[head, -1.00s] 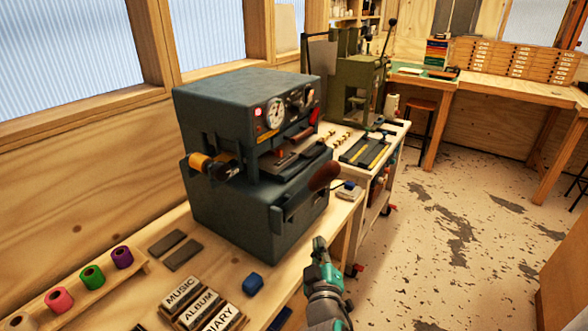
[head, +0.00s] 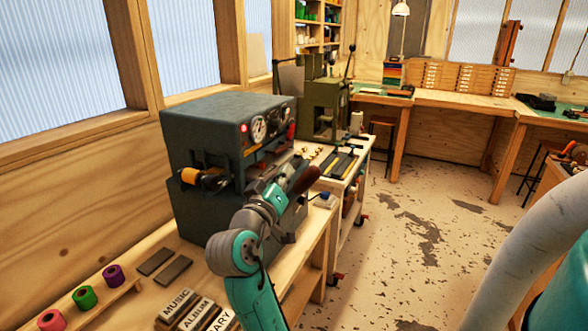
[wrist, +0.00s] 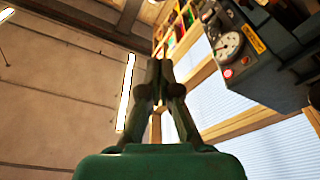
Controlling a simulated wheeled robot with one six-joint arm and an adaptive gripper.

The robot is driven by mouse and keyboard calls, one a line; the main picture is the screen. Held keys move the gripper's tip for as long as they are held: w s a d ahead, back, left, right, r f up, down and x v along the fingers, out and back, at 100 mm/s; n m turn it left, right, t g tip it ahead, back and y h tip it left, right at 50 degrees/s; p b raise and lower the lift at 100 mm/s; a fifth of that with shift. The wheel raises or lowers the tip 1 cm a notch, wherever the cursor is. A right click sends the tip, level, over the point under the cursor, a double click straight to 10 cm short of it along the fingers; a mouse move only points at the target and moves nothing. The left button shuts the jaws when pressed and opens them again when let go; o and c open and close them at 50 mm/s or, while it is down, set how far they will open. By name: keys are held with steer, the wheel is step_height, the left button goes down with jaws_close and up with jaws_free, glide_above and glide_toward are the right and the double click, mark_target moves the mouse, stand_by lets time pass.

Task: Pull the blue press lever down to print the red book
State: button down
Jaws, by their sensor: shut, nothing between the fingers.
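The blue-grey press (head: 200,135) stands on the bench, with a round gauge on its upper front. Its lever has a brown handle (head: 305,181) that sticks out at the front right. My gripper (head: 292,165) is in front of the press, close to the handle in the picture; I cannot tell whether they touch. In the wrist view my gripper's fingers (wrist: 159,68) meet at the tips with nothing between them. The press (wrist: 265,85) shows at the right of that view, and the handle does not show. I cannot make out a red book; my arm covers part of the press opening.
Foil rolls (head: 83,297) and title blocks (head: 193,314) lie on the bench at the lower left. A green machine (head: 325,105) stands beyond the press, beside a tool cart (head: 348,165).

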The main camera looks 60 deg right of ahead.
steer(key=shift+r, duration=0.1)
stand_by(0.3)
steer(key=r, duration=0.2)
glide_above(306, 175)
steer(key=w, duration=0.2)
steer(key=shift+w+d+f, duration=0.15)
steer(key=shift+d+f, duration=0.05)
steer(key=shift+d, duration=0.05)
steer(key=shift+s+a+f, duration=0.2)
steer(key=shift+s+f, duration=0.35)
steer(key=shift+f, duration=0.35)
steer(key=shift+s+f, duration=0.5)
steer(key=shift+f, duration=0.3)
steer(key=shift+s, duration=0.1)
